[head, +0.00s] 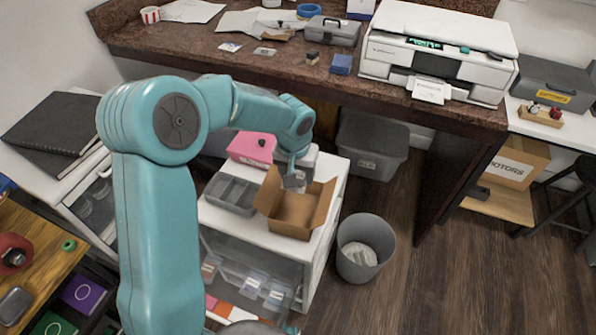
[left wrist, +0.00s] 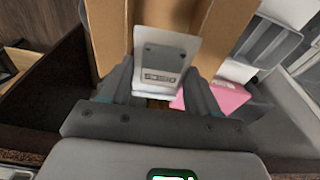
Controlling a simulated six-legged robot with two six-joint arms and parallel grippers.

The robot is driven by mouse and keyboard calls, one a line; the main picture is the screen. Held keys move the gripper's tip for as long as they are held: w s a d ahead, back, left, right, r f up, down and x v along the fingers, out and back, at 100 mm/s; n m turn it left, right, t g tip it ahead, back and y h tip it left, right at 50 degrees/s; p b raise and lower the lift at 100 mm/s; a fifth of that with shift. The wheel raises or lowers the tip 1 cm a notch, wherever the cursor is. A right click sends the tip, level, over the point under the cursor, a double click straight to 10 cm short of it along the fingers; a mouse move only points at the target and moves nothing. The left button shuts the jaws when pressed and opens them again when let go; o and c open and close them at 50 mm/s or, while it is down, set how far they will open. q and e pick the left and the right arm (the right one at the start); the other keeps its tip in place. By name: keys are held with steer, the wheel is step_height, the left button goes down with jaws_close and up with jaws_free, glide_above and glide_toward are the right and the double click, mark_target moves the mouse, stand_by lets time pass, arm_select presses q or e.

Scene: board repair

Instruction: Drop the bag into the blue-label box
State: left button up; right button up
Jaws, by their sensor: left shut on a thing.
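A small silver-grey bag (head: 294,181) with a dark printed patch is held by my left gripper (head: 293,168) over an open cardboard box (head: 297,212). In the left wrist view the bag (left wrist: 164,45) sits between the two fingers of my left gripper (left wrist: 160,84), which is shut on it. The box's brown flaps (left wrist: 107,35) show behind the bag there. The box stands on the white cabinet with its flaps open. I see no blue label on the sides that show. My right gripper is not in view.
A grey divided tray (head: 231,193) stands left of the box and a pink box (head: 252,148) behind it. A grey waste bin (head: 364,247) is on the floor to the right. A white printer (head: 437,55) stands on the dark counter (head: 225,62) above.

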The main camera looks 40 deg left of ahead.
arm_select(q)
steer(key=shift+s+f+b, duration=0.15)
steer(key=shift+f+b, duration=0.7)
steer(key=shift+f, duration=0.45)
steer(key=shift+f+b, duration=2.25)
steer(key=shift+f, duration=1.35)
steer(key=o, duration=1.1)
steer(key=shift+o, duration=0.2)
steer(key=r, duration=0.5)
steer(key=s+r+p, duration=0.1)
steer(key=r, duration=0.4)
steer(key=s+r+p, duration=0.1)
steer(key=r, duration=0.5)
steer(key=shift+s+d+r, duration=0.1)
steer(key=shift+d, duration=0.3)
steer(key=shift+s, duration=0.15)
